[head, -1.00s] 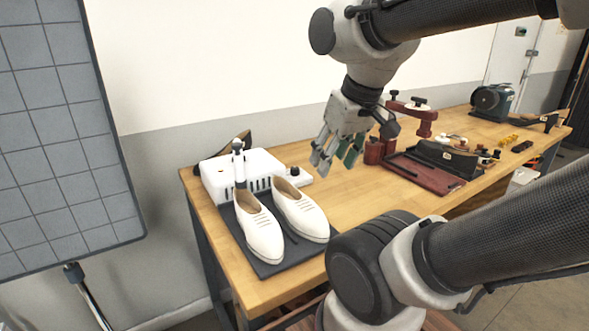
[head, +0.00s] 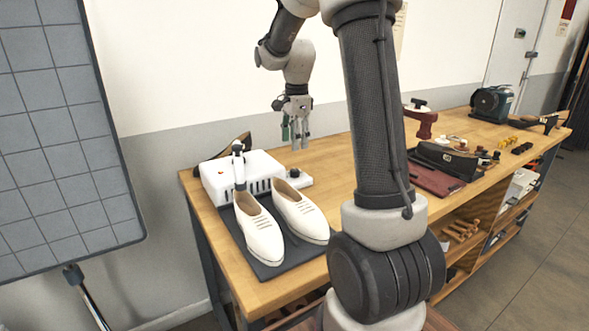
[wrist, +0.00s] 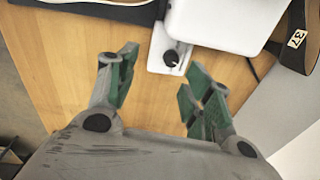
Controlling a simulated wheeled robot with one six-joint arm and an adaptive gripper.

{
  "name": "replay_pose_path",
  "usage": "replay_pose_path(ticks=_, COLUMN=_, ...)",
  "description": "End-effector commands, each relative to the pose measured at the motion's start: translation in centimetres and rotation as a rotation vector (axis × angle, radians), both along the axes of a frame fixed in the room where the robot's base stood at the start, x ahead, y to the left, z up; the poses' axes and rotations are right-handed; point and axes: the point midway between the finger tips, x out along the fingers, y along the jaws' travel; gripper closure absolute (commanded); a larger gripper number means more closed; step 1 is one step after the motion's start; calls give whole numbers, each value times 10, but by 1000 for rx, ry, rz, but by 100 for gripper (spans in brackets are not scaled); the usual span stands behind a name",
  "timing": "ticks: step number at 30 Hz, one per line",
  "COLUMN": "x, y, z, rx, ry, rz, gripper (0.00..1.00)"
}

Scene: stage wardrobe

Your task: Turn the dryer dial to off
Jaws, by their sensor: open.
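The shoe dryer (head: 253,172) is a white box with dark slots, at the left end of the bench. Its black dial (head: 293,173) sits on a small white plate at the box's right side. The dial also shows in the wrist view (wrist: 171,58), beyond the fingertips and between them, with a pale mark on it. My gripper (head: 294,145) is open and empty, pointing down above and behind the dial, apart from it. The green-padded fingers also show in the wrist view (wrist: 160,72). Two white shoes (head: 262,236) stand in front of the dryer on a dark mat.
The wooden bench (head: 328,168) is clear right of the dial. My own arm hides part of its middle. A grey gridded panel (head: 62,130) stands at left.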

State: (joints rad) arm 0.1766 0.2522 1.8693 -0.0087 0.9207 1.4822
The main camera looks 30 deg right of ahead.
Motion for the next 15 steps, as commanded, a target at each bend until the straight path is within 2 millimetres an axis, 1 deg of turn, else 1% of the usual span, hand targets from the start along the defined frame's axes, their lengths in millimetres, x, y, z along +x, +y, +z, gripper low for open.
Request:
replay_pose_path(ticks=1, x=13, y=-8, z=-16, rx=9, ry=17, rz=-76, gripper=49)
replay_pose_path(ticks=3, x=26, y=-16, z=-32, rx=17, ry=29, rz=-172, gripper=49)
replay_pose_path(ticks=6, x=37, y=-22, z=-47, rx=25, ry=39, rz=-258, gripper=49)
replay_pose_path(ticks=11, x=41, y=-25, z=-63, rx=27, ry=45, rz=-295, gripper=49)
replay_pose_path(ticks=15, x=41, y=-25, z=-86, rx=27, ry=46, rz=-294, gripper=49)
